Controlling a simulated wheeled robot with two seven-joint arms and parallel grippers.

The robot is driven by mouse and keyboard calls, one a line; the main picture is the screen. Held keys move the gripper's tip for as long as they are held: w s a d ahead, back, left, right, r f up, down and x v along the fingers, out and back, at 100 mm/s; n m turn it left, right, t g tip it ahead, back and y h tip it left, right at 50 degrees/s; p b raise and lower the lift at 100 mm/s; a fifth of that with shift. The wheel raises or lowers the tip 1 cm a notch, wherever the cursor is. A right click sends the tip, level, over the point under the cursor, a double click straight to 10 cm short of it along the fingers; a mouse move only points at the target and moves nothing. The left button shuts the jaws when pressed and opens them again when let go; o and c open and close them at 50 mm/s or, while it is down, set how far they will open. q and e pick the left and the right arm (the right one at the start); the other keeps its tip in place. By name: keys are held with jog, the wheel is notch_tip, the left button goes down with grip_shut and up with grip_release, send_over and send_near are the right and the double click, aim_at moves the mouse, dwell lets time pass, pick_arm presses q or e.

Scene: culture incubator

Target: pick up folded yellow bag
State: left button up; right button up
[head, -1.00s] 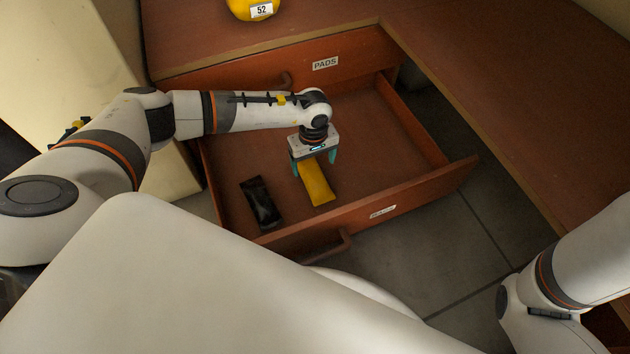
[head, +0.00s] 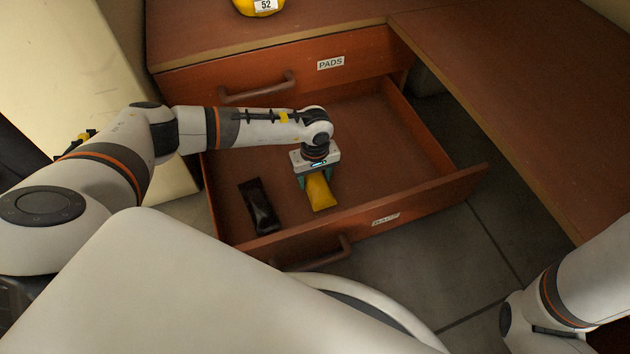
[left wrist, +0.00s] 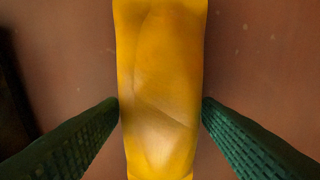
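The folded yellow bag (head: 320,191) lies in the open drawer. My left gripper (head: 316,182) is over its far part, pointing down. In the left wrist view the yellow bag (left wrist: 160,85) runs lengthwise between the two green fingers (left wrist: 161,100). Both fingertips meet the bag's long edges, so the gripper looks shut on it. The bag appears still low at the drawer floor. In the head view the fingers and gripper body hide the bag's far end. Only my right arm's links show at the lower right; my right gripper is out of view.
A folded black bag (head: 260,206) lies left of the yellow one. The drawer's front wall (head: 430,206) is near, with a handle (head: 318,254). A shut drawer labelled PADS (head: 331,63) is behind. A yellow object marked 52 (head: 262,8) stands on the counter. The drawer's right part is clear.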

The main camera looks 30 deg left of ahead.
pick_arm(q)
jog(key=c, duration=0.3)
